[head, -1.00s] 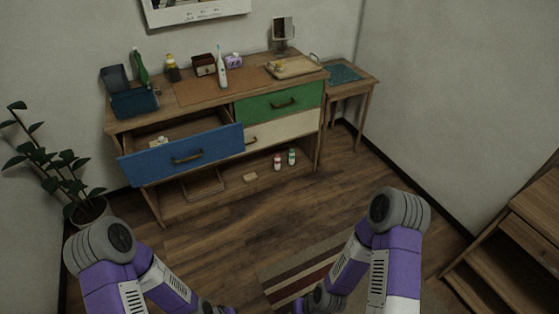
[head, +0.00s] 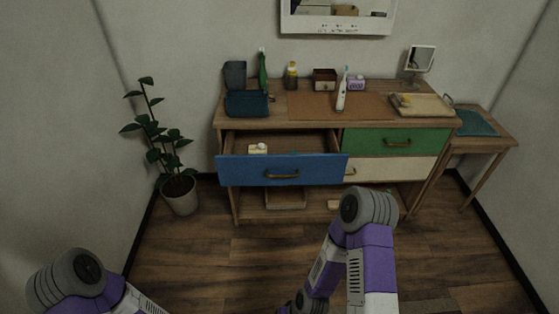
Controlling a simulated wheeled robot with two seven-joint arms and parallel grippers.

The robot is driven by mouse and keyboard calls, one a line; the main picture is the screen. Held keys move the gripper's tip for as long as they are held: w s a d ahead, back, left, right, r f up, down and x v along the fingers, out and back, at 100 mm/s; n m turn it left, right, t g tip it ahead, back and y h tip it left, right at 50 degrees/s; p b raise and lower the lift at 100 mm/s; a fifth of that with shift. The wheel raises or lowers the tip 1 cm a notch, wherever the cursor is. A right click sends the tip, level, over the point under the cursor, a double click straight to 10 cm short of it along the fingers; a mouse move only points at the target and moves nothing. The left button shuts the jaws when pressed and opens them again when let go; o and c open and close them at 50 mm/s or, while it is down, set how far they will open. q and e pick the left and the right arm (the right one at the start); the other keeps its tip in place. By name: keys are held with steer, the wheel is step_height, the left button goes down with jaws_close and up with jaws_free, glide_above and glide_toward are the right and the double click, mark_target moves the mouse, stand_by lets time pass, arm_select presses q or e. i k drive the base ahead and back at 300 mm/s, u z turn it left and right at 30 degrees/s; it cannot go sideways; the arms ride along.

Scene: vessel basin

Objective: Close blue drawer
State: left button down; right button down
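The blue drawer (head: 240,172) is pulled out from the upper left of the wooden dresser (head: 225,138). Its front has a dark curved handle (head: 281,175), and a small pale item (head: 258,149) lies inside it. Both my purple and grey arms show at the bottom of the head view, short of the dresser. My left arm is at the lower left and my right arm is at the lower middle. Neither gripper's fingertips can be made out; the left gripper is out of frame and so is the right.
A green drawer (head: 370,141) and a cream drawer (head: 395,167) on the right are shut. Bottles, boxes and a toothbrush (head: 342,92) stand on the dresser top. A potted plant (head: 180,194) stands to the left, and a side table (head: 496,137) to the right. Floor before the dresser is clear.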

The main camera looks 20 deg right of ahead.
mark_target(319, 160)
steer(key=u, duration=0.25)
steer(key=i, duration=0.9)
steer(key=z, duration=0.75)
steer(key=i, duration=0.55)
steer(key=z, duration=0.6)
